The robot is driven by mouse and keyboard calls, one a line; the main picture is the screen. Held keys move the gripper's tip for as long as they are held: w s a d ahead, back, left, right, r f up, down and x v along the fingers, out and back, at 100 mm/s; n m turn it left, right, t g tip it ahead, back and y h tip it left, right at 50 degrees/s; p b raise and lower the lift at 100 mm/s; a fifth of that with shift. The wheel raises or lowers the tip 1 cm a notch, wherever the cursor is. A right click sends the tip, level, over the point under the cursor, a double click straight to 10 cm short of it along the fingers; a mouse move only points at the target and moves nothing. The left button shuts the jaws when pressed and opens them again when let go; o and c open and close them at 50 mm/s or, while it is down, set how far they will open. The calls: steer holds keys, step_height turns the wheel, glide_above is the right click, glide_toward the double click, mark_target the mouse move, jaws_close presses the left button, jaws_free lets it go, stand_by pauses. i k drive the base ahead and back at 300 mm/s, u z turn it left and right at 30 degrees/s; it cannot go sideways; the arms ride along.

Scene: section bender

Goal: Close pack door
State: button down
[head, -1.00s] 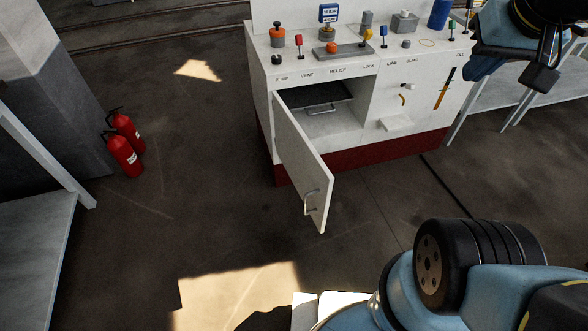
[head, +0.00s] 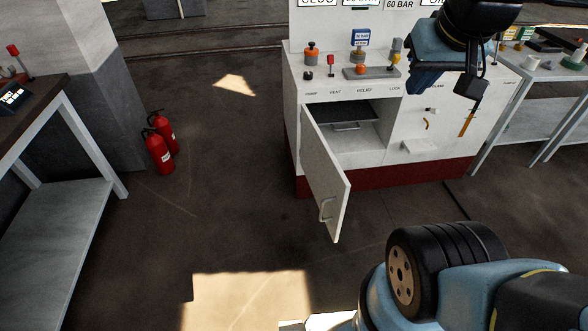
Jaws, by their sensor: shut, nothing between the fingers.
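The pack door (head: 325,175) is a white panel low on the front of the white cabinet (head: 440,165). It is hinged at the left of the opening and stands wide open, swung out toward me. Its metal handle (head: 325,209) is near the free edge. Inside the opening are a dark tray-like shelf (head: 345,112) with a handle and a pale floor. My gripper (head: 426,88) is at the upper right, in front of the cabinet's top and right front, well apart from the door. It looks shut and empty; its fingertips are small and dark here.
Knobs and levers stand on the cabinet top, including an orange knob (head: 312,52). A small ledge (head: 419,146) juts from its front. Two red extinguishers (head: 160,150) stand by a pillar at left. Benches flank both sides. The floor left of and before the door is clear.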

mark_target(330, 186)
steer(key=u, duration=0.1)
steer(key=i, duration=1.05)
steer(key=u, duration=1.05)
steer(key=k, duration=1.05)
steer(key=z, duration=0.4)
